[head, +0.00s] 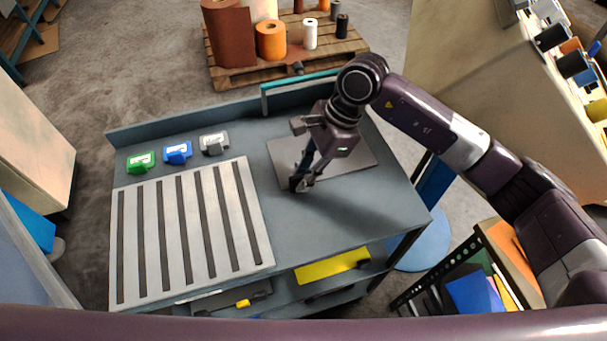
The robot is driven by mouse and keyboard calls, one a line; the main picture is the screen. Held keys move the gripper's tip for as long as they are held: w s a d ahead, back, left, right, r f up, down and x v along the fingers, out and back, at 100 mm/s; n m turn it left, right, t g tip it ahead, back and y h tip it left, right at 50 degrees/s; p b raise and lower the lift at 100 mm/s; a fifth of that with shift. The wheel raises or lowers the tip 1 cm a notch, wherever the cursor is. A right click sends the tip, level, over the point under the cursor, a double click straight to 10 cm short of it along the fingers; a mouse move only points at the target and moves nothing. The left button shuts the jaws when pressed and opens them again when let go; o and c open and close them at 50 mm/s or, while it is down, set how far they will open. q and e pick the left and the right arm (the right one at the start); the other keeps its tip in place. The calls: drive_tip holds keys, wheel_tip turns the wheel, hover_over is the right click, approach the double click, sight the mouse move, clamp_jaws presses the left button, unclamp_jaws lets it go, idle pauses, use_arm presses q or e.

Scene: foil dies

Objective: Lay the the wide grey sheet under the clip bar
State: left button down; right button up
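A wide grey sheet (352,158) lies flat on the right part of the grey workbench (330,215). A teal bar (297,91) runs along the bench's back edge and looks like the clip bar. Whether it is raised cannot be made out. My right gripper (302,185) points down at the sheet's left front edge, with its fingertips close together there. I cannot tell whether they touch or grip the sheet. The gripper and wrist hide part of the sheet and the right end of the bar. My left gripper is not in view.
A light slotted rack (243,208) covers the bench's left half. Green (140,161), blue (177,152) and grey (213,143) blocks sit behind it. A yellow sheet (332,267) lies on the shelf below. A pallet of rolls (229,76) stands behind. The bench's front right is clear.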

drive_tip(key=shift+o, duration=1.3)
drive_tip(key=shift+r, duration=0.1)
drive_tip(key=v, duration=1.2)
drive_tip(key=shift+d, duration=0.1)
